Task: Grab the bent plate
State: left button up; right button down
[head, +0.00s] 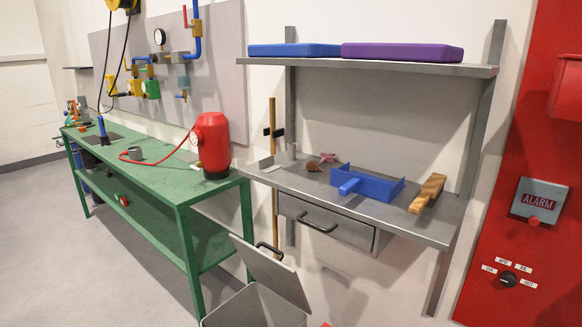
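I cannot pick out a bent plate for certain in the head view. A small grey upright piece (286,154) stands at the left end of the lower metal shelf (390,222); it is too small to tell whether it is a bent plate. Neither of my grippers is in view.
On the lower shelf are a pink item (327,157), a blue dustpan (372,187) and a wooden-handled brush (428,192). Below are a drawer (325,222) and a grey bin with its lid up (255,308). A green workbench (170,178) holding a red tank (213,147) stands left.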

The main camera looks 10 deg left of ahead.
aim_at(267, 166)
jog(key=j+z, duration=0.15)
jog(key=z, duration=0.3)
jog(key=j+z, duration=0.2)
jog(key=z, duration=0.25)
jog(key=j+z, duration=0.2)
jog(key=z, duration=0.25)
jog(key=j+z, duration=0.2)
jog(key=z, duration=0.3)
jog(key=k+j+z, duration=0.35)
jog(key=j, duration=0.3)
jog(key=k+j+z, duration=0.35)
jog(key=j, duration=0.3)
jog(key=k+j+z, duration=0.35)
jog(key=k+j, duration=0.1)
